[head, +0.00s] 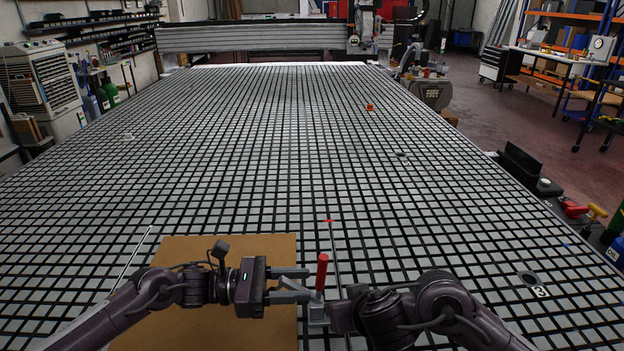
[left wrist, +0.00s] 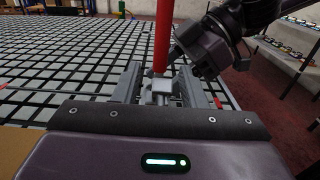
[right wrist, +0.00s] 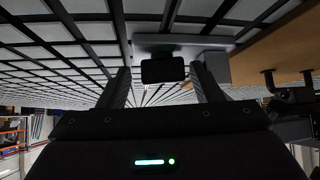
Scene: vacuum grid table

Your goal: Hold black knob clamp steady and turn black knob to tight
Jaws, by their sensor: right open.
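The clamp stands upright near the table's front, with a red handle (head: 322,272) and grey body (head: 318,312). The left wrist view shows the red handle (left wrist: 162,38) rising above the grey clamp parts (left wrist: 163,90). My left gripper (head: 309,285) is open, its fingers apart with the clamp at their tips; whether they touch it is unclear. The black knob (right wrist: 162,70) lies between the spread fingers of my right gripper (right wrist: 162,80), with gaps visible on both sides. In the head view my right arm hides the knob.
A brown board (head: 215,245) lies under my left arm, left of the clamp. A thin bar (head: 129,262) lies left of the board. The gridded table (head: 260,150) is mostly clear beyond. A small orange object (head: 369,107) sits far back.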

